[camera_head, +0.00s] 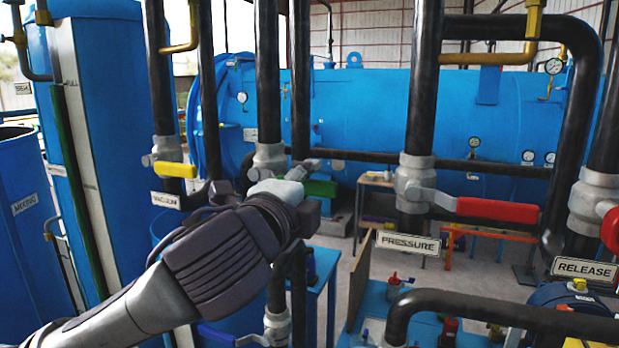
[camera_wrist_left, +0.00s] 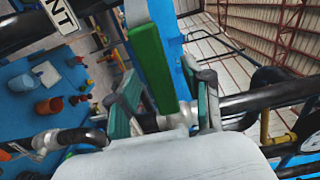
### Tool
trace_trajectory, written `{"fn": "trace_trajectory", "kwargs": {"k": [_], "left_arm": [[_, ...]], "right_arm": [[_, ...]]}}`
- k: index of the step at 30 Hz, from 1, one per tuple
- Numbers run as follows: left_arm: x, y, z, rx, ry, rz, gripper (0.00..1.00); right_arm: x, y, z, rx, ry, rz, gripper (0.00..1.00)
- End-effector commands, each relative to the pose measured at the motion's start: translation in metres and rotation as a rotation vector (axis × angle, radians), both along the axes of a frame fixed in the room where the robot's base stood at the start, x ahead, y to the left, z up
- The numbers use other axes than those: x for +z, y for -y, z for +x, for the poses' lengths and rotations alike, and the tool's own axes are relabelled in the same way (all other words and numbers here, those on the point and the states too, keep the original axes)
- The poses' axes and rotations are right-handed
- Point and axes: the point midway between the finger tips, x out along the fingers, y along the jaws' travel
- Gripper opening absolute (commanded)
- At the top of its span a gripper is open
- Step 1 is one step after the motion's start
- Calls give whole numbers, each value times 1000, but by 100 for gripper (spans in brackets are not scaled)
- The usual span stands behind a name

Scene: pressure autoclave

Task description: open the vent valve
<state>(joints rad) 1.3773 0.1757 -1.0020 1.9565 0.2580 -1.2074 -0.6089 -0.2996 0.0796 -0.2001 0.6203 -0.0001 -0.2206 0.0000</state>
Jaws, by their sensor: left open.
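The vent valve's green handle (camera_head: 319,187) sticks out to the right just past my left gripper (camera_head: 306,200) in the head view. In the left wrist view the green handle (camera_wrist_left: 152,68) runs up between the two fingers of the left gripper (camera_wrist_left: 165,100), which are apart on either side of it. Whether either finger touches the handle I cannot tell. The valve body and most of the fingers are hidden behind the gripper in the head view. A sign ending in "NT" (camera_wrist_left: 62,15) shows at the wrist view's upper left. My right gripper is not in view.
A yellow handle (camera_head: 174,170) with a VACUUM sign (camera_head: 166,200) is to the left. A red handle (camera_head: 497,210) with a PRESSURE sign (camera_head: 408,243) is to the right, then a RELEASE sign (camera_head: 583,269). Black vertical pipes stand close around. A blue tank (camera_head: 400,110) lies behind.

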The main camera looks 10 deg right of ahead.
Motion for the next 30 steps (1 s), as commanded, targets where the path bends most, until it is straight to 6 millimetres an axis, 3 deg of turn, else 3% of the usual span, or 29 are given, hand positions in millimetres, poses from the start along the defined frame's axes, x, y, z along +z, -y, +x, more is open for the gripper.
{"fn": "trace_trajectory", "kwargs": {"k": [10, 19, 30], "left_arm": [[-1, 3, 4, 0, 0, 0, 50], [-1, 2, 4, 1, 0, 0, 2], [0, 2, 4, 1, -3, -3, 0]], "right_arm": [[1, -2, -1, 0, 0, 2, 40], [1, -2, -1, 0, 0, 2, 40], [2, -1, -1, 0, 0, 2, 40]]}}
